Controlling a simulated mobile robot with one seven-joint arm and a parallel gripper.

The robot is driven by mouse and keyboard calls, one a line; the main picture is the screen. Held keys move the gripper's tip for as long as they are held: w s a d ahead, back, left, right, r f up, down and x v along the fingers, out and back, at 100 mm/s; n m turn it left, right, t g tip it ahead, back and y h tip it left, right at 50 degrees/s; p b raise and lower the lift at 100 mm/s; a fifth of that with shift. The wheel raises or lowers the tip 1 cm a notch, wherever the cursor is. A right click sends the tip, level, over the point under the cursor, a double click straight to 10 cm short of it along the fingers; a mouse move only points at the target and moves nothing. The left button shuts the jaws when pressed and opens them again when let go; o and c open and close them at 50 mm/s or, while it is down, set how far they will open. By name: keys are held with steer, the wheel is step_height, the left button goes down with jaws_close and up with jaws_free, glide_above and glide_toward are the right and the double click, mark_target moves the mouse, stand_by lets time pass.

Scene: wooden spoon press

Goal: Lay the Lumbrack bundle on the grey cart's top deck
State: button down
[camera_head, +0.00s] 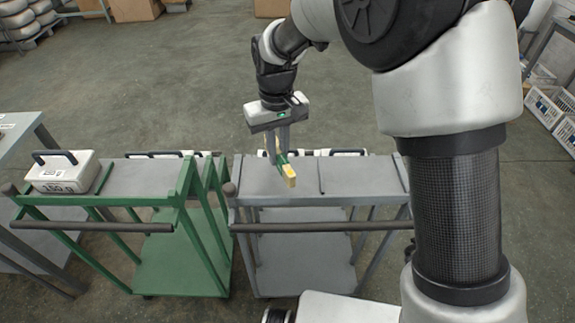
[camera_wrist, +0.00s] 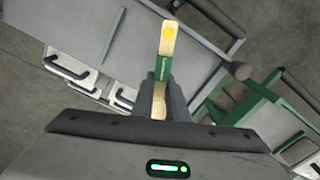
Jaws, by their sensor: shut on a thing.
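My gripper (camera_head: 278,145) is shut on the Lumbrack bundle (camera_head: 287,176), a slim pale wooden bundle with a yellow end and a green band. Whether the bundle touches the deck cannot be told. The cart's deck also shows in the wrist view (camera_wrist: 190,68).
A green cart (camera_head: 145,182) stands close on the left, with a white handled block (camera_head: 62,172) marked 150 g on it. White blocks (camera_head: 315,153) line the grey deck's far edge. A thin divider crosses this deck. White crates (camera_head: 545,108) stand far right.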

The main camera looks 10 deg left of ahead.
mark_target(279, 176)
steer(key=shift+f, duration=2.4)
steer(key=shift+f+b, duration=0.15)
steer(key=shift+b, duration=0.15)
steer(key=c, duration=1.7)
jaws_free()
steer(key=shift+c, duration=0.2)
